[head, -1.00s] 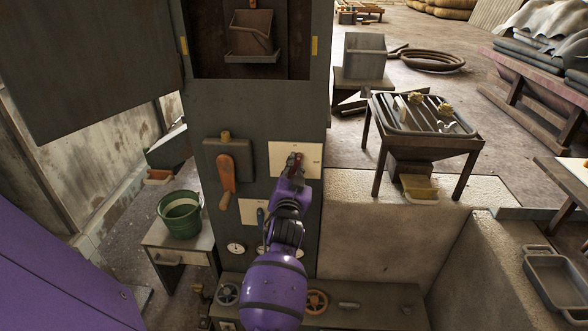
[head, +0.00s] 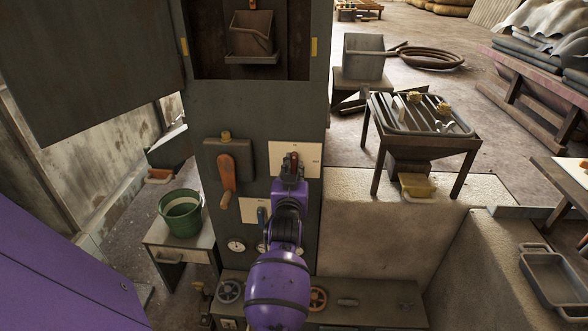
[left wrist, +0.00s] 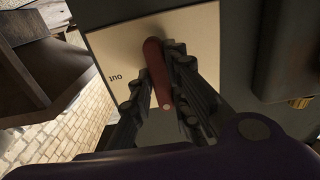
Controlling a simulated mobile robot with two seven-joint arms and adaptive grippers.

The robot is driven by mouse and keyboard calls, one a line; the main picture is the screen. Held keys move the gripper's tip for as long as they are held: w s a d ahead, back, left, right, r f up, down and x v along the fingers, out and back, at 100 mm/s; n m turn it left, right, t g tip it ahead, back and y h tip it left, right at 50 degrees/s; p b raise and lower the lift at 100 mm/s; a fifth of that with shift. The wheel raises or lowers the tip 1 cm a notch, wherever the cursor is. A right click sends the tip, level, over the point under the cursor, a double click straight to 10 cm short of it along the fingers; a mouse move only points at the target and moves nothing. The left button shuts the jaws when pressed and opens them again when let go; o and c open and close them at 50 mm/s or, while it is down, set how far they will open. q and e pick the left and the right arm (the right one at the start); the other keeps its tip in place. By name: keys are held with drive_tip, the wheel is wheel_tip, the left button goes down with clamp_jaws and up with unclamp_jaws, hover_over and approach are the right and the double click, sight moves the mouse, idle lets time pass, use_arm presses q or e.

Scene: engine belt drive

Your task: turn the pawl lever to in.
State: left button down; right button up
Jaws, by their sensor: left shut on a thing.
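The pawl lever is a red round bar (left wrist: 158,75) on a white plate (left wrist: 110,52) on the dark cabinet front. In the left wrist view it stands between the two dark fingers of my left gripper (left wrist: 165,98), which is shut on it. A label reading "OUT", upside down, shows at the left of the plate in that view. In the head view the plate (head: 309,152) is at the cabinet's right side, and my left gripper (head: 291,163) covers most of the lever. The other label is too small to read. My right gripper is not in view.
An orange-handled lever (head: 228,176) sits left of the plate. A second white plate with a blue handle (head: 261,215) is below it, partly behind my arm. Gauges (head: 236,246) and handwheels (head: 229,291) are lower down. An open door (head: 95,65) hangs at the upper left.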

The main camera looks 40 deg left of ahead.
use_arm(q)
drive_tip(key=c, duration=1.7)
unclamp_jaws()
drive_tip(key=shift+s+d, duration=0.1)
drive_tip(key=shift+s, duration=0.1)
drive_tip(key=v, duration=1.1)
drive_tip(key=shift+s, duration=0.3)
